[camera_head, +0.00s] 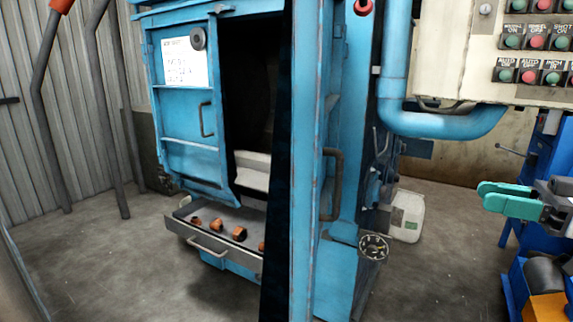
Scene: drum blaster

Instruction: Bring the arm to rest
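My gripper (486,196) shows at the right edge of the view, with green fingers pointing left and a dark grey body behind them. The two fingers lie close together from this angle, and I cannot tell whether there is a gap between them. I see nothing held in them. Most of my arm is outside the picture. The blue blasting machine (184,128) stands to the left of my gripper, apart from it.
An open blue door (305,200) stands in the middle. A tray (212,245) with several orange parts sticks out below the cabinet. A control panel (480,60) hangs above my gripper. Below it are blue bins (517,285). A white canister (407,212) stands on the floor.

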